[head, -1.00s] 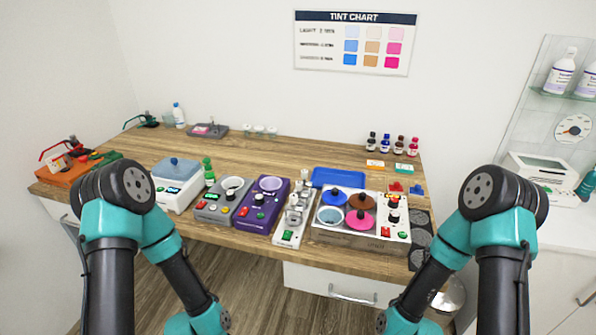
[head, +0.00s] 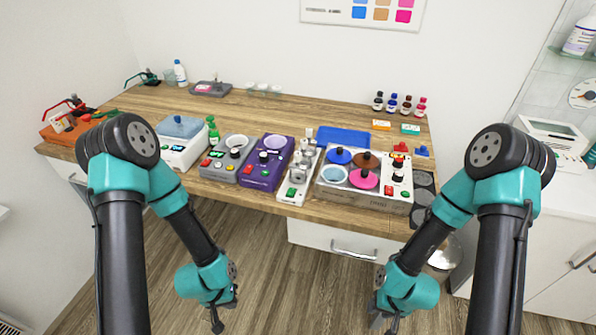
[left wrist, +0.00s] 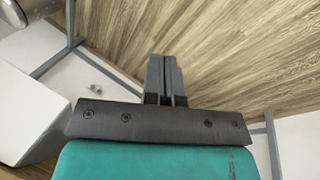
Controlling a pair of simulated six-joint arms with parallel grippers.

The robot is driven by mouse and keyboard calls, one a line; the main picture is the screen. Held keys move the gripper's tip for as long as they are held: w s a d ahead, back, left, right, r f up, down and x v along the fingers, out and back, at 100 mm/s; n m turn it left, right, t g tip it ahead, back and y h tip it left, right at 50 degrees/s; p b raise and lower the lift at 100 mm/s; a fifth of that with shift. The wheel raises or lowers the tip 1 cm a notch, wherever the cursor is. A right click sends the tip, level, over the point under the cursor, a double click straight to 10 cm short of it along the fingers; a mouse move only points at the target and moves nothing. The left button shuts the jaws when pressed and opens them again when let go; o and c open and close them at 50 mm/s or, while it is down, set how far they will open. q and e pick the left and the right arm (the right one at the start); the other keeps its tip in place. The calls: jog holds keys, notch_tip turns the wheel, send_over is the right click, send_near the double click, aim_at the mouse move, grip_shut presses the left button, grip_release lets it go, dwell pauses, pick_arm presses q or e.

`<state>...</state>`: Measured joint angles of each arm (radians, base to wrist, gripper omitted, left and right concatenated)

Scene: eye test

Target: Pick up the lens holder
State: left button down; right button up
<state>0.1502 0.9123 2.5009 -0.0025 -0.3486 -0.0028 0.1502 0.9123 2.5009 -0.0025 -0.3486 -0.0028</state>
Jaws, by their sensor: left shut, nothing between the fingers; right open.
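I cannot tell for certain which thing is the lens holder. Small red (head: 401,148) and blue (head: 422,151) pieces lie at the table's right end, and red-handled clamp-like tools (head: 68,112) stand on an orange base at its left end. My left gripper (head: 217,324) is low in front of the table, empty; its fingers show pressed together in the left wrist view (left wrist: 165,77). My right gripper (head: 384,324) is also low in front of the table, open and empty, its fingertips partly cut off by the frame's bottom edge.
The wooden table (head: 310,110) carries a purple device (head: 262,180), a grey device (head: 222,172), a white device with metal parts (head: 296,186) and a tinting unit with coloured lids (head: 372,203) along its front. A blue tray (head: 343,137) lies behind. The back middle is clear.

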dwell(0.3)
pick_arm(q)
jog(key=c, duration=0.8)
grip_release()
jog(key=shift+w, duration=0.1)
